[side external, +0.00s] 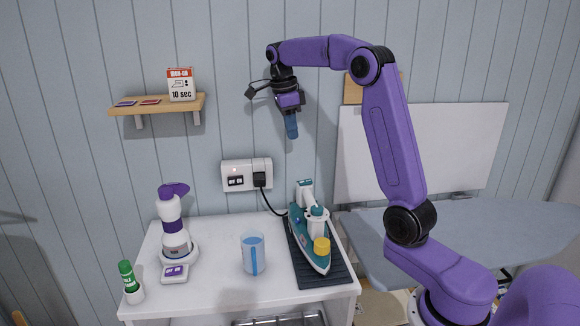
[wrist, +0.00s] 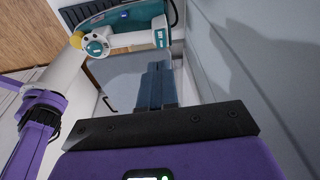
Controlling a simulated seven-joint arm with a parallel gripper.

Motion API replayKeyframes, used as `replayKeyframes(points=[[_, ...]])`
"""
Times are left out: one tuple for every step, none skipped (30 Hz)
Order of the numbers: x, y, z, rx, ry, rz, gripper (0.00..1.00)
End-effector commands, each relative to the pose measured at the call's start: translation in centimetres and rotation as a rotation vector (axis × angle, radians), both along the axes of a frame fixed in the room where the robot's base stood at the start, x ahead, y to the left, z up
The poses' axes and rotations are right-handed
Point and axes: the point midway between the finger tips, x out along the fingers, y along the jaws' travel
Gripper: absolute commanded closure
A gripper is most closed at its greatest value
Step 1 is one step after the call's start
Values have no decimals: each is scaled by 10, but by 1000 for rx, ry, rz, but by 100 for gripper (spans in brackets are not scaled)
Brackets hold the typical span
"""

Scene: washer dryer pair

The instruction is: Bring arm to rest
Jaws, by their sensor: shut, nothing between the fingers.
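My gripper (side external: 291,128) is shut and empty, with blue fingers pointing down. It hangs in the air in front of the panelled wall, well above the white table (side external: 215,225). In the wrist view my gripper's fingers (wrist: 153,78) lie together with nothing between them. My purple arm rises from the lower right in the side view, bends at the elbow, and reaches left to the wrist. The gripper touches nothing.
A wall socket (side external: 236,181), a shelf (side external: 155,105) and an ironing board (side external: 470,235) are nearby.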

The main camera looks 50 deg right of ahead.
Motion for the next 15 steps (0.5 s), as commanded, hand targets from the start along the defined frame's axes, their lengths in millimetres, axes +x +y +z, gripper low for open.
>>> replayKeyframes(points=[[0, 0, 0, 0, 0, 2, 100], [0, 1, 0, 1, 1, 8, 100], [0, 4, 0, 3, 1, 24, 100], [0, 7, 0, 4, 2, 43, 100], [0, 11, -1, 7, 5, 73, 100], [-1, 19, -2, 12, 6, 123, 100], [-2, 25, -3, 17, 9, 170, 100], [-3, 33, -4, 22, 11, 226, 100], [-5, 45, -6, 30, 16, 310, 100], [-7, 55, -8, 36, 19, 379, 100], [-10, 64, -9, 41, 22, 451, 100], [-14, 77, -12, 49, 28, 549, 100], [-18, 86, -14, 54, 32, 622, 100], [-22, 96, -15, 60, 36, 694, 100], [-27, 107, -18, 67, 42, 791, 100]])
